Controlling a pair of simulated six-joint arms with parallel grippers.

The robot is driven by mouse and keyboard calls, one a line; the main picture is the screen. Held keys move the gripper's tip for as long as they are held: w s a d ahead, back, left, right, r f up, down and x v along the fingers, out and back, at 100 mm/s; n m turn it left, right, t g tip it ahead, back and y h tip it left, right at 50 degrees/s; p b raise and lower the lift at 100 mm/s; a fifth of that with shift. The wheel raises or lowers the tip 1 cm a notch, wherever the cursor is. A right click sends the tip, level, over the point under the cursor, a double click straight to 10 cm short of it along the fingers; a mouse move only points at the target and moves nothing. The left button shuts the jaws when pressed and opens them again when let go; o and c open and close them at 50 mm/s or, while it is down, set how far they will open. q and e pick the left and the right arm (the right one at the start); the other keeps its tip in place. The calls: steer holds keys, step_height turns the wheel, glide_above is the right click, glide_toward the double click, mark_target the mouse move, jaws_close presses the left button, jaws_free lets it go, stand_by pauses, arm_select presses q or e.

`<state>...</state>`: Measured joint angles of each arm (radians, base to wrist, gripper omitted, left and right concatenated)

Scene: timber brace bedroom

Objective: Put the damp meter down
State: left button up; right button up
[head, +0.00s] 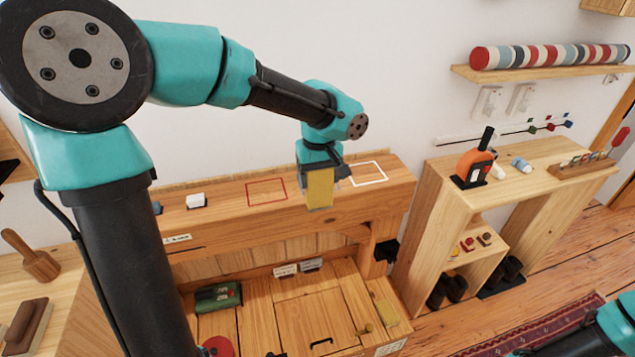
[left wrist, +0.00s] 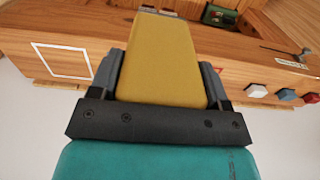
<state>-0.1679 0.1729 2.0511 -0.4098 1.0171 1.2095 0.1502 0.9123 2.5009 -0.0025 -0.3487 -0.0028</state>
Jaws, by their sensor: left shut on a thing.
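The damp meter, a yellow boxy block (head: 319,188), hangs from my left gripper (head: 322,170). It also fills the middle of the left wrist view (left wrist: 160,60), between the two dark fingers of the left gripper (left wrist: 160,85), which are shut on its sides. In the head view the meter is in front of the timber beam (head: 230,220), between a red square outline (head: 266,193) and a white square outline (head: 369,174) on the beam's top. The white outline also shows in the left wrist view (left wrist: 62,60). I cannot tell the meter's exact height. My right gripper is not in view.
A white block (head: 196,201) and a blue one (head: 157,208) sit on the beam's left part. A green box (head: 218,297) lies below. An orange tool (head: 475,167) stands on the wooden shelf unit (head: 440,185) at right. Both outlined squares are empty.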

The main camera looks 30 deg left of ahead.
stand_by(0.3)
arm_select(q)
steer(key=w+a+f, duration=0.1)
steer(key=w+a, duration=0.7)
steer(key=w, duration=0.5)
steer(key=shift+f, duration=0.2)
steer(key=shift+w+a+f, duration=0.1)
steer(key=shift+w+f, duration=0.05)
steer(key=shift+f, duration=0.75)
steer(key=shift+w+a+f, duration=0.1)
steer(key=shift+w+f, duration=0.05)
steer(key=shift+f, duration=0.75)
steer(key=shift+f, duration=0.1)
steer(key=o, duration=1.1)
